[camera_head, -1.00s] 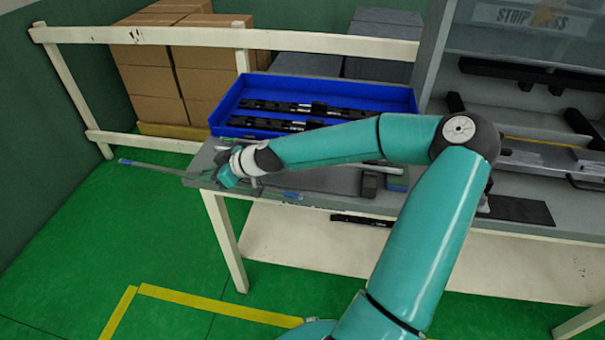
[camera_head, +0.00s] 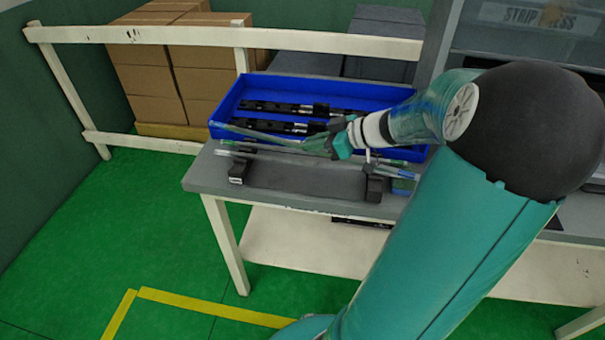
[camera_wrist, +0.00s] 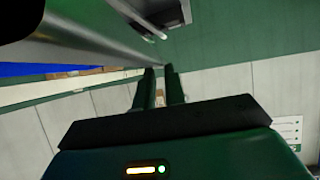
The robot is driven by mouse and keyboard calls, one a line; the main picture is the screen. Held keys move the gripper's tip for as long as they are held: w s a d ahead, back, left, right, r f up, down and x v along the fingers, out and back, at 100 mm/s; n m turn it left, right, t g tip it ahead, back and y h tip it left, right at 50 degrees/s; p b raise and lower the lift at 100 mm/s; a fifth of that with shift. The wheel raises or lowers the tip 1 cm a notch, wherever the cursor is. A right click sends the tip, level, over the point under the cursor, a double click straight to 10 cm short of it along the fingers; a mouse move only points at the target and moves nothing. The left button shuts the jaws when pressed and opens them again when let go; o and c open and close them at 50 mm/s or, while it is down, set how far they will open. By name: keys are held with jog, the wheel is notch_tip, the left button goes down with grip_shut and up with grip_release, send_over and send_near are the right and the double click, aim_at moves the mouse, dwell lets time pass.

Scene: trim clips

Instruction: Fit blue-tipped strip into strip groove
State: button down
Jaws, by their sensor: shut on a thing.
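My gripper (camera_head: 331,147) is shut on a long thin grey strip (camera_head: 268,136) above the workbench, in front of the blue tray. The strip reaches left from the fingers, slanting up slightly; its end colours are too blurred to tell. In the wrist view the fingers (camera_wrist: 160,70) meet at the end of a long grey bar (camera_wrist: 85,45) that runs in from the upper left. Other thin strips (camera_head: 270,154) lie across two black supports (camera_head: 239,171) just below, with bluish and green ends. I cannot make out the strip groove.
A blue tray (camera_head: 225,112) with black clip bars (camera_head: 285,107) stands at the back of the grey workbench (camera_head: 300,193). A white rail (camera_head: 130,35) runs behind.

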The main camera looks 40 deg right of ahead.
notch_tip(320, 180, down, 9)
jog(key=shift+r, duration=0.1)
jog(key=shift+s+f, duration=0.1)
jog(key=shift+f, duration=0.5)
jog(key=c, duration=1.5)
grip_release()
jog(key=shift+f, duration=0.1)
jog(key=shift+o, duration=0.2)
